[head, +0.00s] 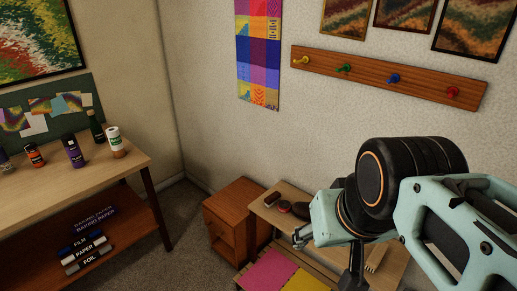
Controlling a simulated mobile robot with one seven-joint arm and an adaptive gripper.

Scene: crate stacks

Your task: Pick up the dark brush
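On the light wooden table (262,211), partly behind my arm, lie several small things. One is a small dark brown block-like thing (272,198) near the back left edge, which may be the dark brush. Another is a dark rounded thing (300,208), partly hidden by my arm, which may also be it. I cannot tell which is the brush.
A round reddish tin (285,206) lies between the two dark things. A tan bristled thing (377,254) lies right of my arm. A brown cabinet (232,212) stands left of the table. A bench (75,188) with bottles is at left; the floor between is free.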

